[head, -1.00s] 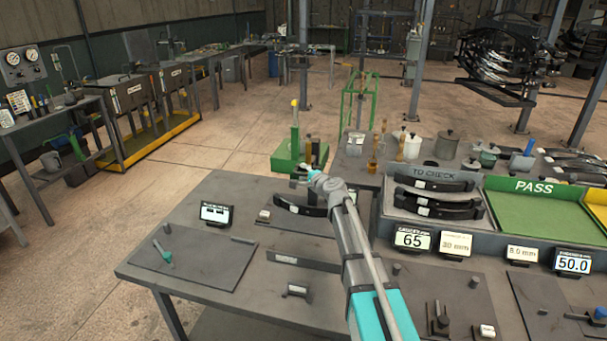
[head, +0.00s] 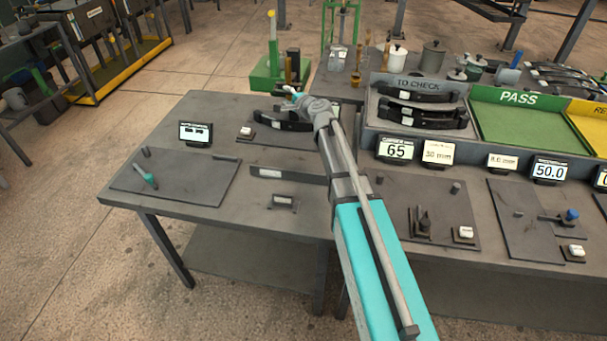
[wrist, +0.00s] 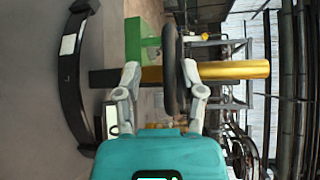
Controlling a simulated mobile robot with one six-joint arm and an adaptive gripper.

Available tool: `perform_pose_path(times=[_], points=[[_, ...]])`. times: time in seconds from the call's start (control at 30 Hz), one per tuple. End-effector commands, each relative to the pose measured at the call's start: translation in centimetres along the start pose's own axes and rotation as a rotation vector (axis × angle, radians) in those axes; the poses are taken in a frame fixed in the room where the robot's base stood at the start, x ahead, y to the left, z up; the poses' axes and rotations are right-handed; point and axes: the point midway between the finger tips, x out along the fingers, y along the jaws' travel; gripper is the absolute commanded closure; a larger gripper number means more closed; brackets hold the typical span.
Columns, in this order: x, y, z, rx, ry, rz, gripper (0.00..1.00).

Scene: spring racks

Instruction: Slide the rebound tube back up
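My gripper (head: 290,95) is at the far end of my arm, over the back of the near table. In the wrist view its two fingers (wrist: 160,72) stand apart. A dark, narrow oblong piece (wrist: 172,65) shows between them, closer to the right finger; I cannot tell whether it touches. Behind it runs a yellow bar (wrist: 235,70), black at its left end. I cannot tell for sure which thing is the rebound tube. A green stand (head: 268,75) with a yellow-topped post is beyond the gripper, and green shows in the wrist view (wrist: 143,40).
A black curved leaf with a white tag (head: 272,123) lies below the gripper; a black leaf (wrist: 70,75) shows in the wrist view. To the right are the TO CHECK tray (head: 370,108), green PASS tray (head: 520,125) and several displays. A plate with a teal handle (head: 147,175) sits left.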

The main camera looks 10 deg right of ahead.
Motion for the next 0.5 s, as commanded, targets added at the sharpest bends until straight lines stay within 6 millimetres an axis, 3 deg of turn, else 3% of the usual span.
perform_pose_path(times=[0.5], points=[[-7.6,-0.1,0.2,0.000,0.001,0.000,0.49]])
